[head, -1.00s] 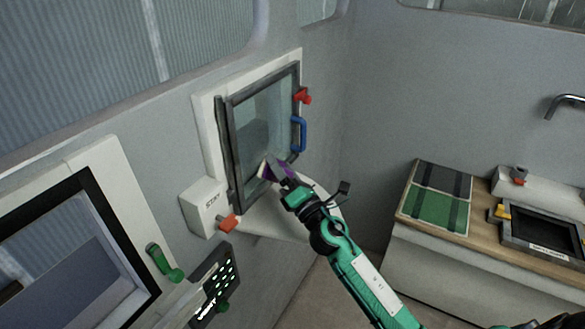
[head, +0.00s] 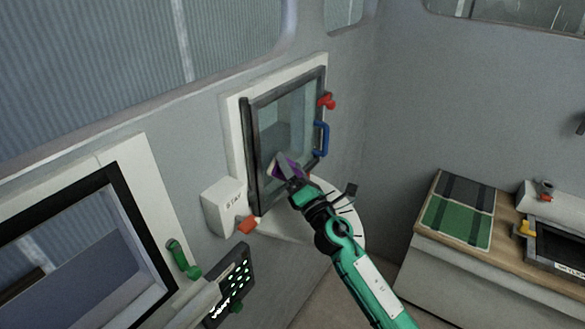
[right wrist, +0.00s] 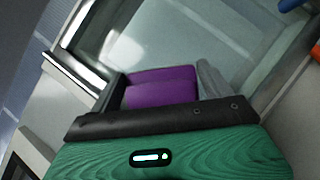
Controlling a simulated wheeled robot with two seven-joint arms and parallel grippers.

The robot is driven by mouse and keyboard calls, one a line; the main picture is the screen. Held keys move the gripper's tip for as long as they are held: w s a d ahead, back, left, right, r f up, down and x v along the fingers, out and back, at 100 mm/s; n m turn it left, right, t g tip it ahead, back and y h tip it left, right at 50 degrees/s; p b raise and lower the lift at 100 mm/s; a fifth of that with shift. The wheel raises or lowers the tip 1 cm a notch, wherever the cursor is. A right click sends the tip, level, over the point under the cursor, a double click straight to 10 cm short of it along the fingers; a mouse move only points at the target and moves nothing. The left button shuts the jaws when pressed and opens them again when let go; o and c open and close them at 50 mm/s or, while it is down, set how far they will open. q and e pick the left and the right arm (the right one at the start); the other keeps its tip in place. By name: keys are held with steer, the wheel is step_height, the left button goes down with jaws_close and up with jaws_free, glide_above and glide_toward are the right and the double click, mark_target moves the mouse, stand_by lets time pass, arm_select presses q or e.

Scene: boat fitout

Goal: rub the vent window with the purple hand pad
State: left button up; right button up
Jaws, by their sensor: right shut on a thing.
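The vent window (head: 290,130) is a dark-framed glass pane on the wall, with a blue handle (head: 321,138) on its right side. My right gripper (head: 287,172) is shut on the purple hand pad (head: 290,165), in front of the lower part of the pane. In the right wrist view the purple pad (right wrist: 160,88) sits between the fingers, with the glass (right wrist: 185,35) close behind it. I cannot tell whether the pad touches the glass. The pad's far face is hidden. My left gripper is not in view.
Red latches stand at the window's upper right (head: 327,101) and lower left (head: 248,224). A white box (head: 226,206) is left of the window. A panel with lit buttons (head: 229,287) and a green handle (head: 183,259) are lower left. A counter (head: 507,220) with a green mat (head: 457,219) is at right.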

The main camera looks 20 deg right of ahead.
steer(key=shift+w+a, duration=0.45)
steer(key=shift+w, duration=0.1)
steer(key=shift+d, duration=0.15)
steer(key=shift+w+d+b, duration=0.3)
steer(key=shift+w+d, duration=0.25)
steer(key=shift+d, duration=0.15)
steer(key=shift+w+d+b, duration=0.3)
steer(key=shift+w+d, duration=0.2)
steer(key=shift+d, duration=0.2)
steer(key=shift+w+d, duration=0.1)
steer(key=shift+w, duration=0.1)
steer(key=shift+s+a+p, duration=0.15)
steer(key=shift+s+a, duration=0.4)
steer(key=shift+a, duration=0.25)
steer(key=shift+s+a+p, duration=0.15)
steer(key=shift+s+a, duration=0.35)
steer(key=shift+a, duration=0.3)
steer(key=shift+f, duration=0.1)
steer(key=shift+s+d, duration=0.15)
steer(key=shift+s, duration=0.2)
steer(key=shift+c, duration=0.6)
steer(key=shift+s+d, duration=0.8)
steer(key=shift+s, duration=0.3)
steer(key=shift+s+d, duration=0.75)
steer(key=shift+s, duration=0.3)
